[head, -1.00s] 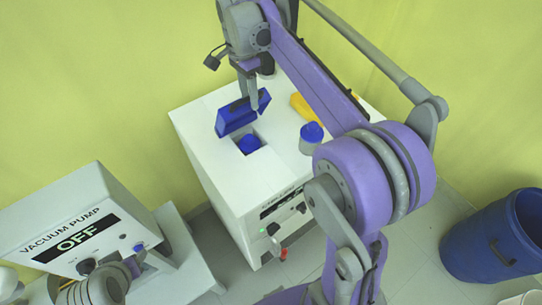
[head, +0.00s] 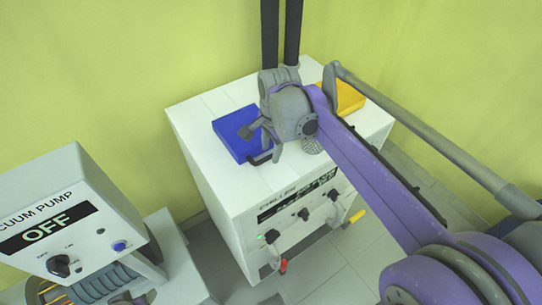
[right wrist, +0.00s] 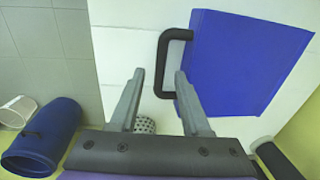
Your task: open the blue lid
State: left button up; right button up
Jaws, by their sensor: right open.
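The blue lid (head: 232,132) lies flat on the white top of the chiller (head: 195,110), at its left part. Its black handle (head: 262,158) is on the near right edge. In the right wrist view the lid (right wrist: 245,60) fills the upper right, with its handle (right wrist: 162,62) on its left side. My right gripper (head: 262,143) is at the lid's right side, by the handle. In the right wrist view its fingers (right wrist: 159,78) are apart, and the handle shows between the tips. Contact with the handle cannot be told. My left gripper is not in view.
A yellow lid (head: 348,97) lies on the chiller's right part, partly behind my arm. A grey mesh-like round part (head: 312,146) is near its front edge. The vacuum pump (head: 70,205), reading OFF, stands at the left. Two dark pipes (head: 269,30) rise behind.

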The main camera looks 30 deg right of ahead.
jog(key=shift+f+t, duration=0.3)
jog(key=shift+f, duration=0.2)
jog(key=shift+r, duration=0.1)
